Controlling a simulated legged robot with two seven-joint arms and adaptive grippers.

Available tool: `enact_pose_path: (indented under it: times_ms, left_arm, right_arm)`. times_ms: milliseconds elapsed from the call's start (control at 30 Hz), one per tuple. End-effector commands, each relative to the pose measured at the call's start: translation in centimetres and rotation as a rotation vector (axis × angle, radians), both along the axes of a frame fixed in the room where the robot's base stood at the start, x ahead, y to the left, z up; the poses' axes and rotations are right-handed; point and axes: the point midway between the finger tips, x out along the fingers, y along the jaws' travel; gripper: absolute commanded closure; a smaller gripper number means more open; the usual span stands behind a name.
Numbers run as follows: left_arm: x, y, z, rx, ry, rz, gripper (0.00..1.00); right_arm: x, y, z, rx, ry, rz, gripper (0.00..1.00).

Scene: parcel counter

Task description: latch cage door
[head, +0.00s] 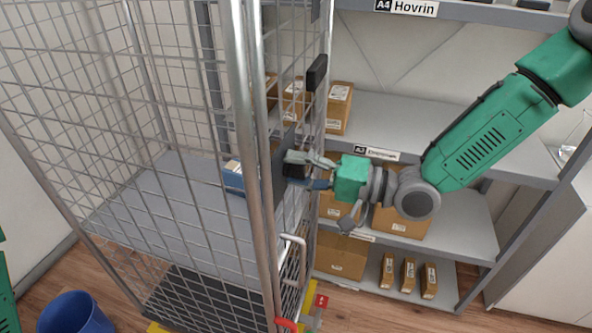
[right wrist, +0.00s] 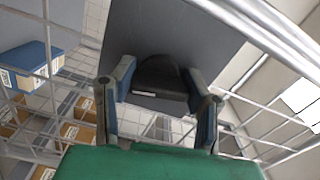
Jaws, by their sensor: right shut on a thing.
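The roll cage (head: 240,120) is a tall grey wire-mesh frame filling the left half of the head view. Its mesh door panel (head: 318,110) stands at the cage's right side, carrying a grey plate and a black block (head: 316,72) higher up. My right gripper (head: 298,168) is shut on a black knob-like handle at the plate; in the right wrist view the black handle (right wrist: 160,82) sits between both fingers, with the grey plate (right wrist: 165,30) behind it. Whether the latch is engaged cannot be told. My left gripper is out of view.
A blue parcel (head: 233,177) lies on the cage shelf (head: 160,215). A grey rack (head: 445,135) with brown cartons (head: 340,258) stands behind my right arm. A blue bin (head: 72,314) is on the floor at lower left. A white bent bar (head: 297,245) and red lever (head: 285,323) sit low by the cage.

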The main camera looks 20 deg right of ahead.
Motion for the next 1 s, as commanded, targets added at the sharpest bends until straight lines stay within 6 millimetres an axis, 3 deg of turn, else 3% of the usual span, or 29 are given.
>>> enact_pose_path:
  times_ms: [1000]
  left_arm:
    - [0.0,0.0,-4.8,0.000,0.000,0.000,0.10]
  right_arm:
    - [0.1,-0.2,-0.4,-0.542,-0.789,-0.002,0.87]
